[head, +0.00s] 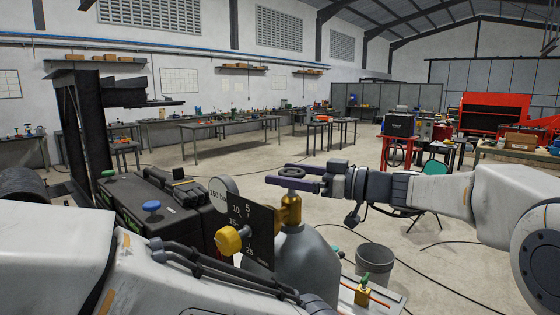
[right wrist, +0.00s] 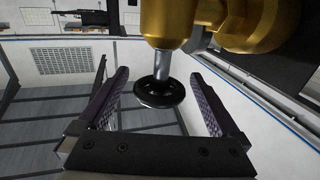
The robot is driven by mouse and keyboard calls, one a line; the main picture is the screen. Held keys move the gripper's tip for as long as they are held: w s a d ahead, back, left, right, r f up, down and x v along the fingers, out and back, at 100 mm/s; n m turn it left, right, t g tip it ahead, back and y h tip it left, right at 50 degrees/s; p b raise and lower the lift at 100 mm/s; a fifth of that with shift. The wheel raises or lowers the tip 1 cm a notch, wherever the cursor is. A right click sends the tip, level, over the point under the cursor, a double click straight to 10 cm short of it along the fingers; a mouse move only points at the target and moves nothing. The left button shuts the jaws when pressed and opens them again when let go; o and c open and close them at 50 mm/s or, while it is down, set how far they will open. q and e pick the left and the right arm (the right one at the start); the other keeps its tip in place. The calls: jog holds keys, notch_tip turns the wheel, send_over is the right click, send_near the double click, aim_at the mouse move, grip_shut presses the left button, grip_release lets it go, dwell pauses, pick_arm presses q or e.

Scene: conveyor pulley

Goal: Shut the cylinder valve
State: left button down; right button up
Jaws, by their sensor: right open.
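The grey gas cylinder (head: 308,265) stands upright in the lower middle of the head view. Its brass valve (head: 291,207) carries a dark round handwheel (head: 291,172) on top. My right gripper (head: 287,177) reaches in from the right at handwheel height, one finger on each side of it. In the right wrist view the black handwheel (right wrist: 160,92) hangs from its stem below the brass valve body (right wrist: 168,24), between the two open fingers (right wrist: 160,78), with gaps on both sides. My left arm crosses the lower left; its gripper is out of frame.
A black case (head: 150,200) lies further left. A grey bucket (head: 374,267) and a small brass fitting with a green handle (head: 363,290) are to the right. Open floor lies behind.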

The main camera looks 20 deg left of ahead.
jog(key=shift+w+a+p, duration=0.1)
jog(key=shift+a+p, duration=0.25)
jog(key=shift+a, duration=0.75)
